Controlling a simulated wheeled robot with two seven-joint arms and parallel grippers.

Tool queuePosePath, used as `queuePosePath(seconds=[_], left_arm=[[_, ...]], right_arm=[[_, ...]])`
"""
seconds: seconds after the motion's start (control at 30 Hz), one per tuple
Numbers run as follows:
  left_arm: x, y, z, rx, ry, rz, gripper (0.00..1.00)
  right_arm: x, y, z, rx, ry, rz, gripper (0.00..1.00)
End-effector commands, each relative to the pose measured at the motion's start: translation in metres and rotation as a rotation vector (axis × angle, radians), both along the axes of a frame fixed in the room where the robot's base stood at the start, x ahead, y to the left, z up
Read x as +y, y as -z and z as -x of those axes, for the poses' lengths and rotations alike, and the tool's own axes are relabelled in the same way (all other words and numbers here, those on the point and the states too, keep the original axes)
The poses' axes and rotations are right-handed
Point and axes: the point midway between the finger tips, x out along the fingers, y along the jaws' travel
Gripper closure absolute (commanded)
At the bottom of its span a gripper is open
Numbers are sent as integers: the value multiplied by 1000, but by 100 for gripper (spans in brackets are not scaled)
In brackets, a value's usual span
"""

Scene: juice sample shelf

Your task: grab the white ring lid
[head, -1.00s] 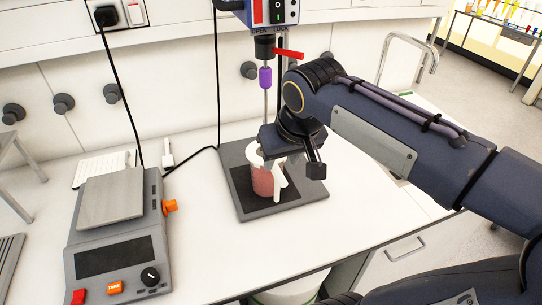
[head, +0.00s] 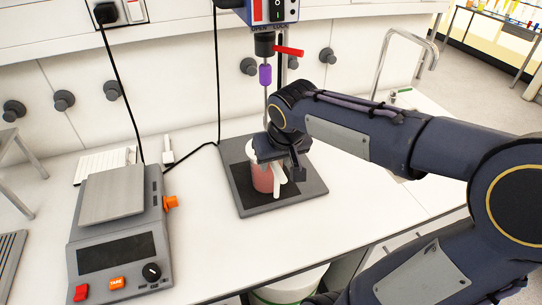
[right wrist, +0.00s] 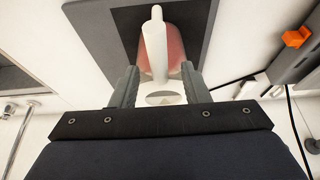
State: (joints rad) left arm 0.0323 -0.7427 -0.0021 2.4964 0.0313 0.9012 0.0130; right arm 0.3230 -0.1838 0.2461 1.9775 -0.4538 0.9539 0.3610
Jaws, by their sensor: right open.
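A vessel of pink liquid (head: 262,180) stands on the dark stand base. A white ring lid (head: 250,150) shows at its top, partly hidden by my gripper. A white handle-like piece (head: 279,182) hangs down its side; it also shows in the right wrist view (right wrist: 155,45). My right gripper (head: 282,160) is at the vessel's top. In the right wrist view, its open fingers (right wrist: 160,72) stand on either side of the white part, with gaps showing. Contact with the ring is hidden. My left gripper is not in view.
The stirrer's shaft with a purple sleeve (head: 265,75) rises just behind the vessel, under the motor head (head: 272,12). A scale (head: 118,240) with an orange knob is at the left. The bench is clear right of the base (head: 300,197).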

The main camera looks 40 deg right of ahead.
Motion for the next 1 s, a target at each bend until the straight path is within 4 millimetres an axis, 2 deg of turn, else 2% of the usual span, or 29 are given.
queuePosePath(seconds=[0.03,0.33,0.77,1.0], left_arm=[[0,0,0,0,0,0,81],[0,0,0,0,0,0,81],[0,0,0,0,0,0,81],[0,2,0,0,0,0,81]], right_arm=[[0,0,0,0,0,0,60],[0,0,0,0,0,0,99],[0,-5,0,-3,0,1,100],[0,-32,-1,-6,0,1,100]])
